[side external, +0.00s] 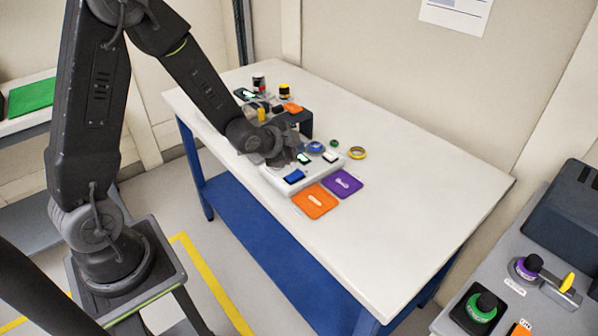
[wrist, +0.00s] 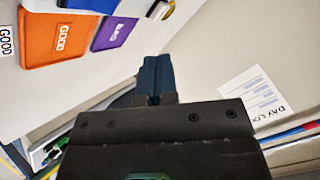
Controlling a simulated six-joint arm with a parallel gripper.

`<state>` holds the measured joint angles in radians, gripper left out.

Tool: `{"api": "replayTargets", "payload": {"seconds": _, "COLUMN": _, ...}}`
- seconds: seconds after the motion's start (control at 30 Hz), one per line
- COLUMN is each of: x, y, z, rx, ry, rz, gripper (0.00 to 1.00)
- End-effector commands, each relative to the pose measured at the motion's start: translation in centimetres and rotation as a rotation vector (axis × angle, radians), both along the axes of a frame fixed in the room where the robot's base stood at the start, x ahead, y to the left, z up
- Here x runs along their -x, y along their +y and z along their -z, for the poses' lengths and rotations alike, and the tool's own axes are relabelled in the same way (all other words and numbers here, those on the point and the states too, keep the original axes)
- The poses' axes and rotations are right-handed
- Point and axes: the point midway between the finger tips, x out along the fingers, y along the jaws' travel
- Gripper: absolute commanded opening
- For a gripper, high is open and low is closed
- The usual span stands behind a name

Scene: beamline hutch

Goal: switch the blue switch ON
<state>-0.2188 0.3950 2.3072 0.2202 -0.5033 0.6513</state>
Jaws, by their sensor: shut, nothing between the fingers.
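A white control panel (side external: 276,181) lies on the white table. A blue block-like part (side external: 294,176), which looks like the blue switch, sits at its front left corner; a round blue part (side external: 316,147) sits farther back. I cannot tell the switch's ON or OFF state. My gripper (side external: 296,157) is low over the panel, behind the blue block in the side view, and its fingertips are hard to make out. In the wrist view my gripper (wrist: 154,72) is shut and empty. A blue part (wrist: 88,4) is cut off by that view's top edge.
An orange GOOD pad (side external: 315,203) and a purple BAD pad (side external: 342,183) lie beside the panel. A yellow ring (side external: 356,153) lies behind them. The table's right part is clear.

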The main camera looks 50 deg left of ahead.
Motion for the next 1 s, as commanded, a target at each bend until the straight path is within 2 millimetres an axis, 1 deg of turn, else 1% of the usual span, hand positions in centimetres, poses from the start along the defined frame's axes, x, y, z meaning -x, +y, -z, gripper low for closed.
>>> {"api": "replayTargets", "payload": {"seconds": 0.03, "x": -0.1, "y": 0.0, "z": 0.9, "rx": 0.001, "ry": 0.005, "rz": 0.001, "gripper": 0.00}}
{"api": "replayTargets", "payload": {"seconds": 0.2, "x": -0.4, "y": 0.0, "z": 2.9, "rx": 0.000, "ry": 0.001, "rz": 0.000, "gripper": 0.00}}
{"api": "replayTargets", "payload": {"seconds": 0.4, "x": -0.6, "y": 0.0, "z": 4.3, "rx": -0.002, "ry": 0.000, "rz": 0.001, "gripper": 0.00}}
{"api": "replayTargets", "payload": {"seconds": 0.6, "x": -0.6, "y": 0.0, "z": 4.6, "rx": -0.001, "ry": -0.001, "rz": 0.001, "gripper": 0.00}}
{"api": "replayTargets", "payload": {"seconds": 1.0, "x": -0.6, "y": 0.0, "z": 4.6, "rx": -0.001, "ry": -0.001, "rz": 0.001, "gripper": 0.00}}
